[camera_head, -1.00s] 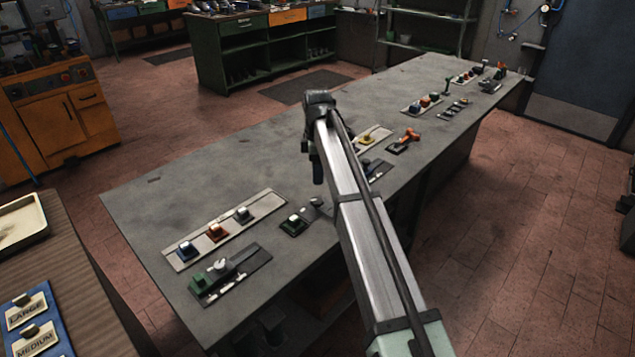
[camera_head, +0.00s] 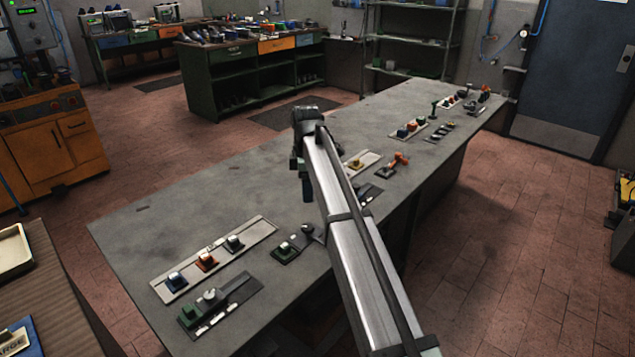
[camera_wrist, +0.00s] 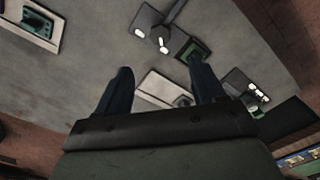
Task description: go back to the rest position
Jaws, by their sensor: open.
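My gripper (camera_wrist: 160,88) shows in the wrist view as two dark blue fingers set well apart, with nothing between them. In the head view my gripper (camera_head: 306,190) hangs from the end of my arm above the middle of the long grey workbench (camera_head: 190,205), mostly hidden by my wrist. In the wrist view the bench top (camera_wrist: 85,50) lies below the fingers, with a gap. A dark device with a green base (camera_wrist: 195,52) lies beyond the right finger. I cannot tell the exact height over the bench.
An orange-handled device (camera_head: 398,161) lies right of my arm. An orange cabinet (camera_head: 50,150) stands left. The bench's left middle is clear.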

